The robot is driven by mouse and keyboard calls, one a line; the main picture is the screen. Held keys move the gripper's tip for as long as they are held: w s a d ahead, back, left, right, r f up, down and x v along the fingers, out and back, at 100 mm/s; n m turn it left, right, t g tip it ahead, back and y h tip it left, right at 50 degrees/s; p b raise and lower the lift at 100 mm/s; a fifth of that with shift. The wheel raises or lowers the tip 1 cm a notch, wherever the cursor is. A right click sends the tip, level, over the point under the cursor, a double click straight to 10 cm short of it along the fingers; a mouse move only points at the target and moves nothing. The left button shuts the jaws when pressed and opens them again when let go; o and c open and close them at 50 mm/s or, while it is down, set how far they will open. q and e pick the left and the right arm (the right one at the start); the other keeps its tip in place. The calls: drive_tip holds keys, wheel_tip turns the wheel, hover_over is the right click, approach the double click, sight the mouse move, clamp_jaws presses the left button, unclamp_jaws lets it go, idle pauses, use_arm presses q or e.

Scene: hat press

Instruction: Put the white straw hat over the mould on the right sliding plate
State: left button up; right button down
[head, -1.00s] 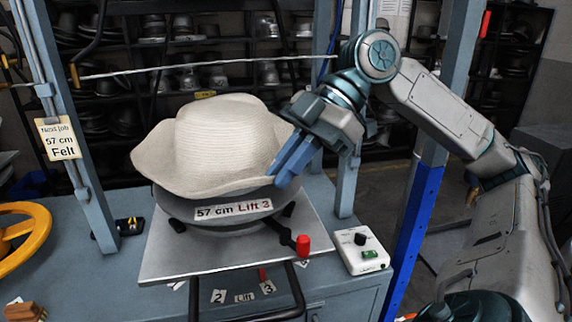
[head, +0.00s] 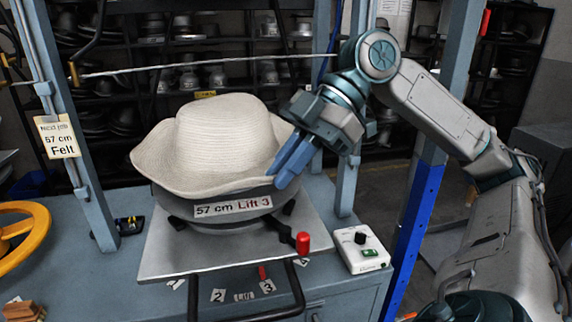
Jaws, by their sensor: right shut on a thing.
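The white straw hat (head: 215,145) sits over the dark grey mould (head: 190,208), its wavy brim spreading past the mould's rim. The mould carries a label reading "57 cm Lift 3" and stands on the grey sliding plate (head: 165,262). My right gripper (head: 283,180) comes from the right, its blue fingers shut on the hat's right brim edge, close to the mould's rim. The crown hides the mould's top, so I cannot tell whether the hat is fully seated. My left gripper is not in view.
A red-knobbed lever (head: 303,243) sticks out at the plate's right side. A white control box (head: 361,249) stands right of the plate. Blue-grey press posts (head: 75,130) flank the hat. A yellow handwheel (head: 25,235) is at the left. A black handle (head: 293,295) is in front.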

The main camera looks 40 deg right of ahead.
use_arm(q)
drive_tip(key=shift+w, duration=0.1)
use_arm(e)
drive_tip(key=c, duration=1.5)
unclamp_jaws()
drive_tip(key=shift+o, duration=0.2)
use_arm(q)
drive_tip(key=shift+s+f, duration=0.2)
use_arm(e)
drive_tip(key=v, duration=1)
drive_tip(key=shift+d+r, duration=0.25)
drive_tip(key=shift+d, duration=0.05)
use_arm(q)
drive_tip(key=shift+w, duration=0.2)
